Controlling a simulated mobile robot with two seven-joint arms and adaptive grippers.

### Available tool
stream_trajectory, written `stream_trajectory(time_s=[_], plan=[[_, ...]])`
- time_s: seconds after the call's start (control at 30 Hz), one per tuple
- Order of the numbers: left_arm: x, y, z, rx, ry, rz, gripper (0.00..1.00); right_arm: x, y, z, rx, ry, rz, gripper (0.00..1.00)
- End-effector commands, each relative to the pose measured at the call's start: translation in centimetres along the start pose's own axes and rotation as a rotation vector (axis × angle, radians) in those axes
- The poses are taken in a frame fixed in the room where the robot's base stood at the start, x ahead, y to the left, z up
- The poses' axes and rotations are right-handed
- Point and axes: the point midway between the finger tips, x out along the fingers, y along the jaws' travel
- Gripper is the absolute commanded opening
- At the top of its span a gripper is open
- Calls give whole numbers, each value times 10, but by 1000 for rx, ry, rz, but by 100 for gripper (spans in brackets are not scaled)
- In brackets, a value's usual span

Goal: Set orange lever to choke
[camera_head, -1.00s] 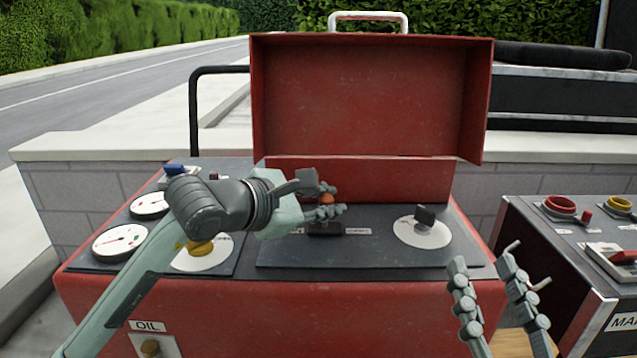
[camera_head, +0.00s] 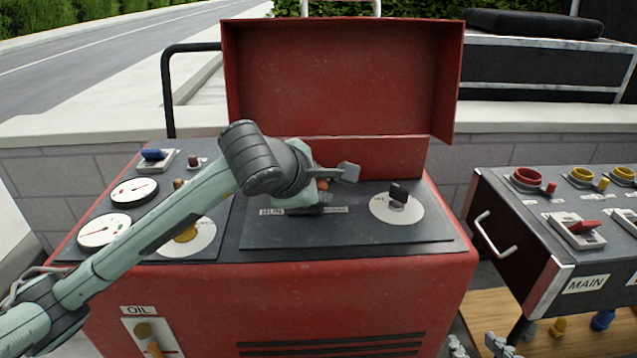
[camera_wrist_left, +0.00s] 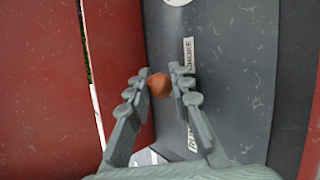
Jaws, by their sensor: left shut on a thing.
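The orange lever (camera_head: 322,184) has a round orange knob and stands over a slot on the dark panel of the red generator box (camera_head: 360,300). In the left wrist view the knob (camera_wrist_left: 159,84) sits between the fingertips of my left gripper (camera_wrist_left: 160,83). The CHOKE label (camera_wrist_left: 190,55) is at the slot's upper end there, and the other label (camera_wrist_left: 193,140) is at the lower end. In the head view the knob is nearer the right label (camera_head: 335,210); my left gripper (camera_head: 328,180) partly hides it. My right gripper (camera_head: 478,346) shows only its fingertips at the bottom edge, apart.
A raised red lid (camera_head: 340,85) stands behind the panel. A black knob on a white dial (camera_head: 397,208) is right of the slot. Gauges (camera_head: 105,230) and a yellow knob on a dial are left. A second control box (camera_head: 560,215) stands at the right.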

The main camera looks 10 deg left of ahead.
Motion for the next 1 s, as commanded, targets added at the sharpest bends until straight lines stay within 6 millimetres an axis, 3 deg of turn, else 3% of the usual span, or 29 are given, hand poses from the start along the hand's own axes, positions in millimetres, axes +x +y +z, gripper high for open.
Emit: stream_trajectory(time_s=[0.37,0.4,0.53,0.87,1.0], plan=[[0,2,-1,2,6,3,0,0,0,1,0,-3,1,40],[0,2,-1,2,6,3,25,0,1,1,0,-3,1,40],[0,1,-1,1,5,2,41,0,1,0,0,-2,1,40],[-1,0,0,1,2,1,42,0,0,1,-1,-4,-1,40],[-15,2,0,1,1,3,42,0,0,1,-1,-3,-1,40]])
